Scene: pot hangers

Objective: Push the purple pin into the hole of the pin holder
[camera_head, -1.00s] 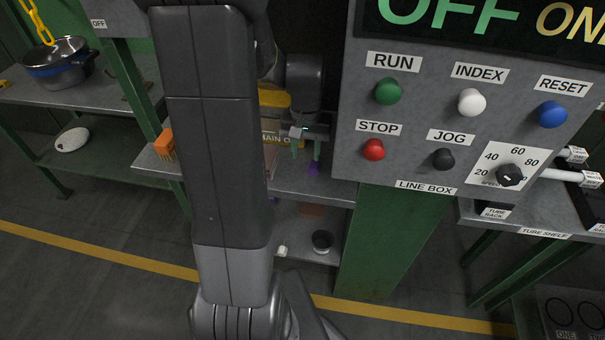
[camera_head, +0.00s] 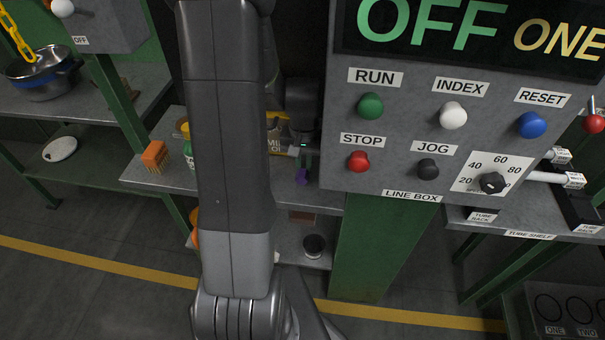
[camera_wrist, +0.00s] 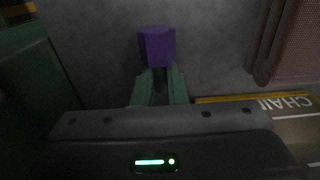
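A purple pin (camera_head: 302,176) shows just below my gripper (camera_head: 302,166) in the head view, by the shelf's front edge. In the wrist view the pin (camera_wrist: 157,46) is a short purple block in line with my two green fingers, its lower end meeting their tips. My gripper (camera_wrist: 161,70) has its fingers close together with a narrow gap and appears shut on the pin. I cannot make out the pin holder or its hole in either view.
The grey line box (camera_head: 335,180) with buttons stands close to the right of my gripper. A yellow chain-oil container (camera_head: 277,132) is behind it on the shelf (camera_head: 150,178). An orange brush (camera_head: 154,157) lies at left. A dark cup (camera_head: 314,245) is on the lower shelf.

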